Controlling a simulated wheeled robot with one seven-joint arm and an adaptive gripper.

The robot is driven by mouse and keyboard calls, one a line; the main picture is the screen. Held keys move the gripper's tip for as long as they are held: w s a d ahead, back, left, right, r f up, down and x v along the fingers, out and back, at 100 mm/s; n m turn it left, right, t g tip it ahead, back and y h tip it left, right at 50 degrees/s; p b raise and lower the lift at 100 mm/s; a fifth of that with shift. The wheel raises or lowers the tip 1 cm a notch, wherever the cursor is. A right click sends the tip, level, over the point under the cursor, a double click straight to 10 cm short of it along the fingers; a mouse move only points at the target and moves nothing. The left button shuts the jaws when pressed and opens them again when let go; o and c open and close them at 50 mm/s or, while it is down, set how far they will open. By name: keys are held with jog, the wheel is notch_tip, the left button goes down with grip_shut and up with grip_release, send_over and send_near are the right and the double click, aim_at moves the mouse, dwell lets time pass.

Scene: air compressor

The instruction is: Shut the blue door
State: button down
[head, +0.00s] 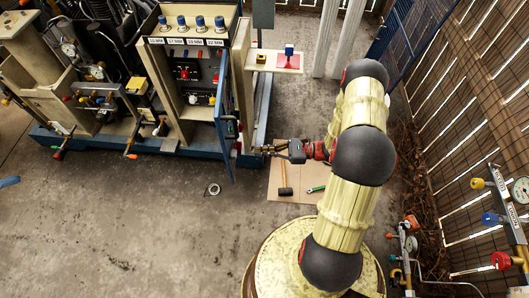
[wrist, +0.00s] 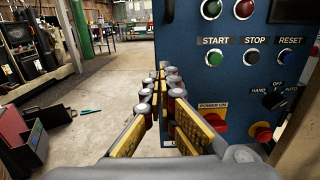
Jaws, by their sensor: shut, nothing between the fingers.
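The blue door (head: 224,110) stands swung open from the front of the beige cabinet (head: 158,65), its free edge towards the camera. In the wrist view a blue panel (wrist: 235,75) fills the right; it seems to be the door's outer face, with START, STOP and RESET buttons and a red knob. My gripper (head: 260,150) is just right of the door near its free edge. In the wrist view my gripper (wrist: 168,88) is shut and empty, its fingertips near the panel's left edge. Whether they touch it I cannot tell.
A cardboard sheet with a hammer (head: 284,181) and a green-handled tool (head: 316,189) lies below my gripper. A ring (head: 213,189) lies on the concrete floor. Floor left of the door is mostly clear. A slatted fence (head: 470,120) is at the right.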

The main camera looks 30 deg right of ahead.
aim_at(227, 152)
jog(key=b+x, duration=0.2)
jog(key=x, duration=0.7)
jog(key=shift+w+a+f, duration=0.1)
jog(key=shift+w+a, duration=0.05)
jog(key=shift+a, duration=0.15)
jog(key=shift+a, duration=0.1)
